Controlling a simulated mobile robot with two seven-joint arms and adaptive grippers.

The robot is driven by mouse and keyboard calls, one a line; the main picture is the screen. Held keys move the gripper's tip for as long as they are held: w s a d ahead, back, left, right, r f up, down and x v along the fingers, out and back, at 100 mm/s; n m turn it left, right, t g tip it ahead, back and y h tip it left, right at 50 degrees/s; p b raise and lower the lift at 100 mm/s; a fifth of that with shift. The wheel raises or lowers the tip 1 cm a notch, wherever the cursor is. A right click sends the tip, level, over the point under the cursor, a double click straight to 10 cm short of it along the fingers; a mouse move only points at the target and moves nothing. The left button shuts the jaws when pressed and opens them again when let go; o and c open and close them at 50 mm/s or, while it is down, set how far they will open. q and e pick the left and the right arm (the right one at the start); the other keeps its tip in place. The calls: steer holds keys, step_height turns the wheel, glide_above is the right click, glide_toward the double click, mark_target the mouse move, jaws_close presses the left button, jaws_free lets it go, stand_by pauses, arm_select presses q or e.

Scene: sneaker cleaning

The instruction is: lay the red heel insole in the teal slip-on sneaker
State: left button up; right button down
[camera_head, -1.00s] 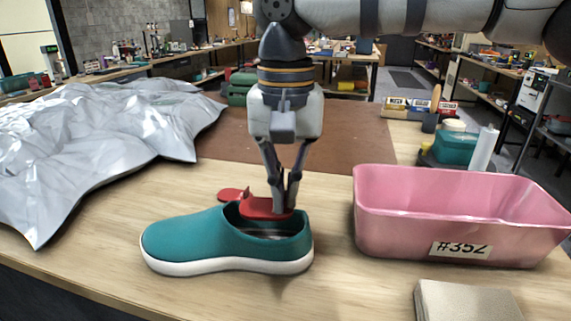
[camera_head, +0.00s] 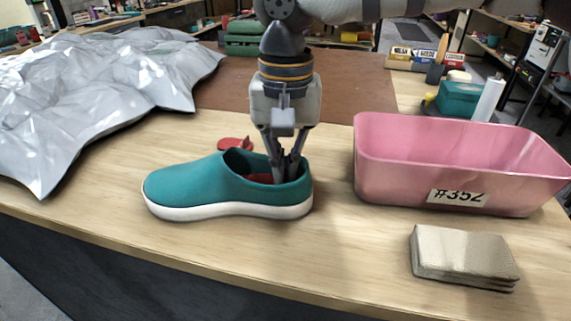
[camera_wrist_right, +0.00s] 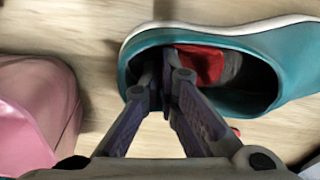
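The teal slip-on sneaker (camera_head: 195,187) stands upright on the table with its toe to the left. It also shows in the right wrist view (camera_wrist_right: 290,55). The red heel insole (camera_head: 259,178) is down inside its opening, partly hidden by the collar and fingers; it shows red in the right wrist view (camera_wrist_right: 203,63). My right gripper (camera_head: 284,180) points down into the heel end, its fingers close together at the insole's rear. It appears shut on the insole; the contact is dark and partly hidden. My left gripper is not in view.
Another red piece (camera_head: 234,144) lies behind the sneaker. A pink bin (camera_head: 400,188) stands to the right, with a beige folded cloth (camera_head: 463,254) in front of it. A crumpled silver sheet (camera_head: 95,95) covers the left. Bare table lies in front of the sneaker.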

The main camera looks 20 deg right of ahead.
steer(key=shift+f, duration=0.55)
steer(key=c, duration=1.7)
jaws_free()
step_height(320, 180, up, 12)
